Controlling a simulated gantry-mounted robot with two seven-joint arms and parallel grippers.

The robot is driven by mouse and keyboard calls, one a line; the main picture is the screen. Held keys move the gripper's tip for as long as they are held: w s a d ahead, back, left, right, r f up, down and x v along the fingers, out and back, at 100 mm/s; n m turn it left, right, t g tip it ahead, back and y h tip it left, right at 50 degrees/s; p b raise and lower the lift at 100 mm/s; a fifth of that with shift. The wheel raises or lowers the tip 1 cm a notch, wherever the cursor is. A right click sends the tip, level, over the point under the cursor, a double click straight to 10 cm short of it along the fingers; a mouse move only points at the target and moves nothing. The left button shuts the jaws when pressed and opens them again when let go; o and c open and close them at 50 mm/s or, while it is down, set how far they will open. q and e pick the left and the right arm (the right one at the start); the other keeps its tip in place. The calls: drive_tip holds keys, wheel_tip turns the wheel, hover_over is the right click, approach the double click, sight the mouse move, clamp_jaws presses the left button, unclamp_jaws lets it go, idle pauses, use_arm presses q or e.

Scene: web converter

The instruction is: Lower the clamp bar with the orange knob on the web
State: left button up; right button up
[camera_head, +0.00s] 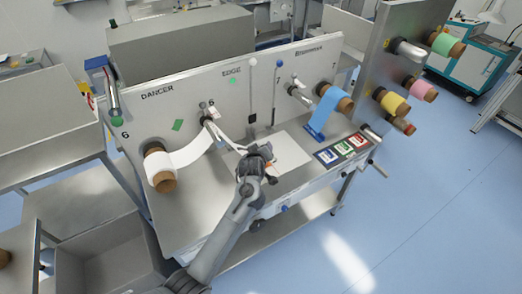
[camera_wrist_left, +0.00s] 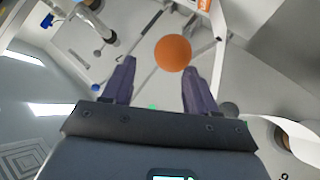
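The orange knob (camera_wrist_left: 173,53) is a round ball in the left wrist view, just beyond and between the fingertips of my left gripper (camera_wrist_left: 158,65). The fingers are apart and do not appear to touch it. In the head view my left gripper (camera_head: 255,155) is over the front middle of the machine table and hides the knob; the clamp bar cannot be made out clearly. The white web (camera_head: 195,150) runs from a roll (camera_head: 160,172) at the left over a roller towards the table near my gripper. My right gripper is not in view.
The machine's upright panel (camera_head: 185,105) stands behind my gripper. A blue web (camera_head: 322,108) hangs at the right. Coloured labels (camera_head: 343,149) lie on the table's right part. Spare rolls (camera_head: 447,45) hang on a panel at the far right.

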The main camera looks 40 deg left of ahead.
use_arm(q)
drive_tip(key=v, duration=1)
drive_tip(key=shift+s+d+r, duration=0.15)
drive_tip(key=shift+s+d, duration=0.05)
drive_tip(key=shift+s, duration=0.15)
drive_tip(key=s+f+m+g+h+p, duration=0.1)
drive_tip(key=s+f+m+g+p, duration=0.25)
drive_tip(key=s+f, duration=0.95)
drive_tip(key=s+d+r+m+g+h+p, duration=0.1)
drive_tip(key=s+d+r+m+g+h, duration=0.1)
drive_tip(key=s+d+m, duration=0.3)
drive_tip(key=s+d+r+m+g+h+p, duration=0.1)
drive_tip(key=s+d+r+m, duration=0.4)
drive_tip(key=s, duration=0.8)
drive_tip(key=shift+s+d+g+h, duration=0.35)
drive_tip(key=shift+d+h, duration=0.1)
drive_tip(key=shift+h, duration=0.15)
